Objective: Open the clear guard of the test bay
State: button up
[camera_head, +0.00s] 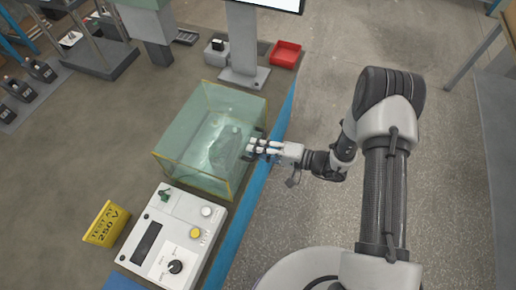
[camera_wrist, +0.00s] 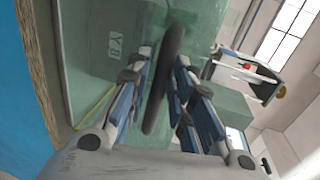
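The clear guard (camera_head: 197,124) is a greenish see-through box with yellow edges on the bench in the head view. It looks closed, its lower edges down on the bench. Its dark handle (camera_wrist: 164,78) shows in the wrist view between the fingers of my gripper (camera_wrist: 163,82). In the head view my gripper (camera_head: 252,146) is at the guard's right side. The fingers are close in on both sides of the handle and appear shut on it. A pale blurred shape inside the guard is hard to make out.
A red tray (camera_head: 286,54) and a screen stand (camera_head: 243,45) are behind. The floor right of the bench is open.

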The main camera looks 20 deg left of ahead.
jog(key=shift+c, duration=0.5)
grip_shut()
